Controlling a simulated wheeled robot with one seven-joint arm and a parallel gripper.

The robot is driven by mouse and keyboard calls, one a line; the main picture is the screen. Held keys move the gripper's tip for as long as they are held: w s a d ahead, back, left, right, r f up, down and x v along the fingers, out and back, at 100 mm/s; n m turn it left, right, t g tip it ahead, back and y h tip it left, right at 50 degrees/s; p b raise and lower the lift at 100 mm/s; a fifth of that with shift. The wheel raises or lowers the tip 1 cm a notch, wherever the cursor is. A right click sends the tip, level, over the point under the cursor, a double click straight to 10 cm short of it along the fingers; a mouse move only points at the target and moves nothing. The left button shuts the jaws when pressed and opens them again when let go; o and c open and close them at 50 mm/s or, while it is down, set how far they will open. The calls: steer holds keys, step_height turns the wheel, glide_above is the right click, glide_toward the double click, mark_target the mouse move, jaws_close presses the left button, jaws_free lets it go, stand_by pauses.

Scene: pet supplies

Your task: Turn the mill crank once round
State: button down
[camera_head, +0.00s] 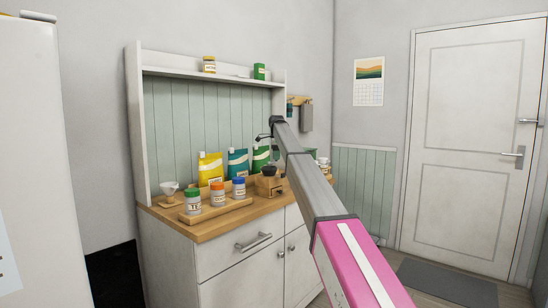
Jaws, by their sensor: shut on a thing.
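The mill (268,186) is a small brown wooden box with a dark rounded top. It stands upright on the wooden counter (200,228), just left of my arm. I cannot make out its crank; my arm covers the area to the right of the mill. My arm rises from the lower right to a dark joint above the counter. A small dark curved piece shows beside that joint, too small to identify. My gripper's fingertips cannot be made out and seem hidden behind my arm.
A white scoop-like cup (169,190) is farther left. Yellow (210,168), teal (238,163) and green bags stand behind. A shelf (200,73) runs above.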

steer(key=shift+s+d+m, duration=0.4)
steer(key=shift+d+m, duration=0.05)
steer(key=shift+m, duration=0.65)
steer(key=c, duration=0.8)
jaws_free()
steer(key=shift+r, duration=0.1)
step_height(320, 180, up, 10)
steer(key=shift+f, duration=0.1)
steer(key=shift+r, duration=0.4)
steer(key=shift+s, duration=0.15)
